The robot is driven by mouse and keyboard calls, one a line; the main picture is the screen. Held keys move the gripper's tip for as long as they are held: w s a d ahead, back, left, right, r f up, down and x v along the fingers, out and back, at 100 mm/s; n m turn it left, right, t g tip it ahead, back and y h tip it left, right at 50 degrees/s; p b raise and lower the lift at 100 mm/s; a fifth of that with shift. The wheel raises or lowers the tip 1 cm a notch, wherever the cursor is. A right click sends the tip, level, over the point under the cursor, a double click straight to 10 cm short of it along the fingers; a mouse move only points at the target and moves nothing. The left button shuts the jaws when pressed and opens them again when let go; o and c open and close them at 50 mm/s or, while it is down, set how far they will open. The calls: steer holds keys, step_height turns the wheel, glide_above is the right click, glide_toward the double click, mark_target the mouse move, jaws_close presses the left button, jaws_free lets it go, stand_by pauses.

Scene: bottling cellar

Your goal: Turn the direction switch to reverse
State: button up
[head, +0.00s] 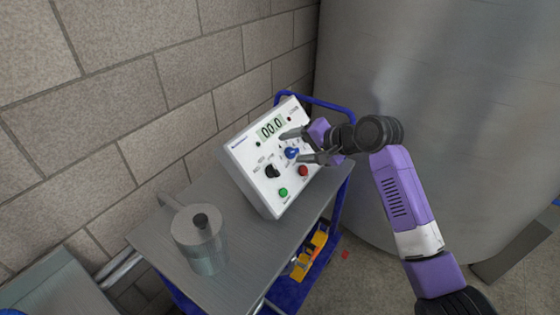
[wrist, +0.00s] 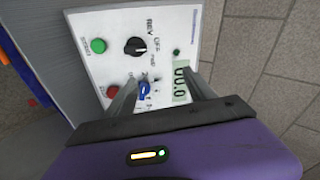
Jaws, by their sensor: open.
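The control box (head: 255,150) has a sloped white face with a display reading 00.0. The direction switch (head: 272,171) is a black knob with REV, OFF and FWD labels around it; it also shows in the wrist view (wrist: 134,46). I cannot clearly tell which label it points at. My gripper (head: 293,146) is open in front of the face. Its fingers are on either side of the blue knob (wrist: 145,89), not the black one. I cannot tell if they touch it. The black knob stands clear beside the fingers.
A green button (head: 283,192) and a red button (head: 303,171) are on the same face. The box stands on a grey-topped blue cart (head: 180,275). A metal pot (head: 200,240) stands near its front. A block wall is behind, a large steel tank (head: 430,80) at right.

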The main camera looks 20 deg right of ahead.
mark_target(275, 170)
steer(key=shift+w+a+f+m+g, duration=0.3)
steer(key=shift+a+f, duration=0.45)
steer(key=shift+f, duration=0.7)
steer(key=shift+w+a+f+m+g, duration=0.15)
steer(key=shift+w+a+f+g, duration=0.25)
steer(key=shift+a+f, duration=0.7)
steer(key=shift+w+a+f+m+g, duration=0.3)
steer(key=shift+w+a+f, duration=0.15)
steer(key=shift+f, duration=1.3)
steer(key=shift+c, duration=0.2)
steer(key=c, duration=1.3)
steer(key=shift+c, duration=0.2)
